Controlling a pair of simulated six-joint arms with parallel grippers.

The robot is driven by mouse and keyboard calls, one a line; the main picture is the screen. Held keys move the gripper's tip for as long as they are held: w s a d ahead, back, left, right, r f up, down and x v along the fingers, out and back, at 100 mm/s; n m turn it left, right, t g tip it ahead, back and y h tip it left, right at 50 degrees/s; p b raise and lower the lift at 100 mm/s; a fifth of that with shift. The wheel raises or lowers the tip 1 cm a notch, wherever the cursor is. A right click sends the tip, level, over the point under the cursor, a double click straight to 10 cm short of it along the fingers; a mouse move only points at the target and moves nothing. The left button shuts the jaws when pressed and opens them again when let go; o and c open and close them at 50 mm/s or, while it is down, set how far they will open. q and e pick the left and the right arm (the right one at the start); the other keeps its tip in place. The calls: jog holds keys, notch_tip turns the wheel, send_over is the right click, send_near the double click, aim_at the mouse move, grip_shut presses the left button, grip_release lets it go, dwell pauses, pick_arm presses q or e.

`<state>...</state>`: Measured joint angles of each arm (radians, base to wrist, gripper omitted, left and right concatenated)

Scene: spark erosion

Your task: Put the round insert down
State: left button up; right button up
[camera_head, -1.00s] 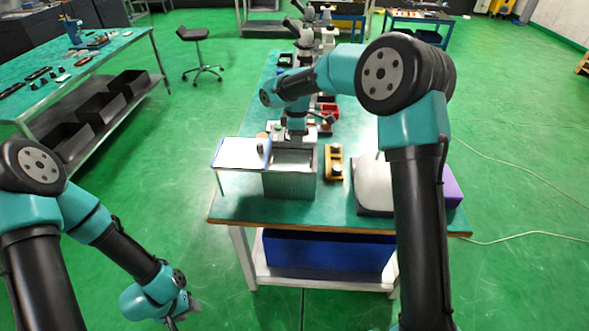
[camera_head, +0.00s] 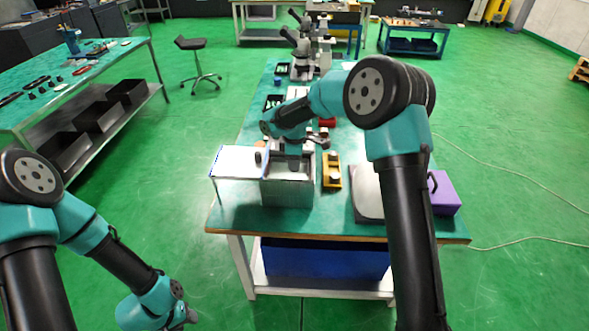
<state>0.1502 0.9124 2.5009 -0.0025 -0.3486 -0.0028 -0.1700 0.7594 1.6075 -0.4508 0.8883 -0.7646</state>
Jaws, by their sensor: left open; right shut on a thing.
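My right gripper (camera_head: 295,163) reaches down over the open top of a grey metal tank (camera_head: 287,194) on the green-topped table. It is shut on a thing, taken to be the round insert. The insert cannot be made out, as the gripper and the tank's walls hide it. I cannot tell whether it touches anything in the tank. My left gripper (camera_head: 189,318) is open and low at the bottom left, away from the table and only partly in view.
A white panel (camera_head: 235,163) sits left of the tank. A yellow fixture (camera_head: 332,182) stands close on its right. Further right are a grey plate (camera_head: 366,193), partly behind my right arm, and a purple box (camera_head: 444,195). Microscopes (camera_head: 301,55) stand at the table's far end.

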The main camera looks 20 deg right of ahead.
jog(key=shift+f, duration=1.85)
jog(key=shift+f, duration=0.1)
jog(key=o, duration=1.1)
notch_tip(320, 180, up, 12)
jog(key=shift+r, duration=0.1)
